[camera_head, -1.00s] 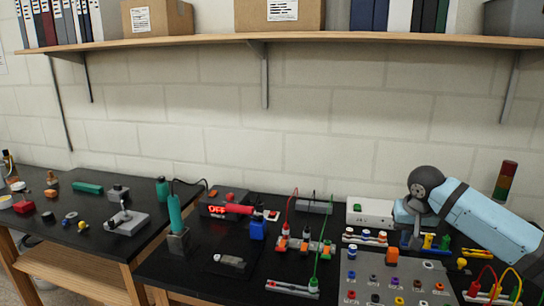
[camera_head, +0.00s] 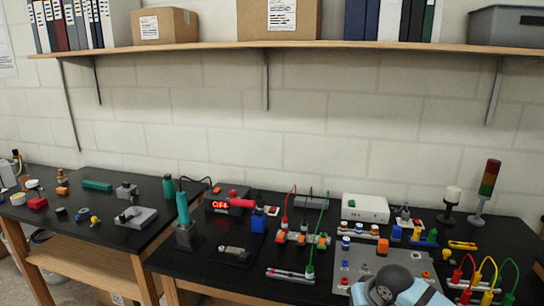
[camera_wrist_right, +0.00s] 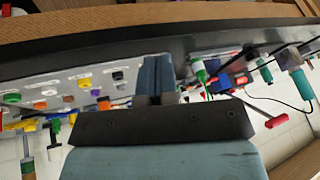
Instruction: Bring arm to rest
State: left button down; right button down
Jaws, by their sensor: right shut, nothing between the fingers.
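My right arm (camera_head: 395,290), pale blue with a dark grey joint, shows at the bottom edge of the head view, in front of the grey panel (camera_head: 352,262). Its gripper is not visible there. In the right wrist view my right gripper (camera_wrist_right: 155,75) is shut, with its two blue-grey fingers together and nothing between them. Bench items lie beyond it in that view, and it holds none of them. My left arm and gripper are not in view.
The black bench carries a soldering iron in its stand (camera_head: 184,222), a red-lit display unit (camera_head: 222,202), a white box (camera_head: 365,208) and a signal tower (camera_head: 487,185). Coloured cables (camera_head: 480,272) stand at the right. A wooden shelf (camera_head: 350,44) spans the wall above.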

jog(key=s+a+f+n+t+y+p, duration=0.1)
jog(key=s+a+f+t+y+p, duration=0.1)
jog(key=s+a+f, duration=0.45)
jog(key=s+d+f+t+p, duration=0.1)
jog(key=s+d+f+t, duration=0.1)
jog(key=s, duration=1)
jog(key=s+d+f+n+t+h+p, duration=0.1)
jog(key=s+d+f+t+p, duration=0.1)
jog(key=s, duration=0.9)
jog(key=shift+s+d+h, duration=0.3)
jog(key=shift+s, duration=0.1)
dwell(0.6)
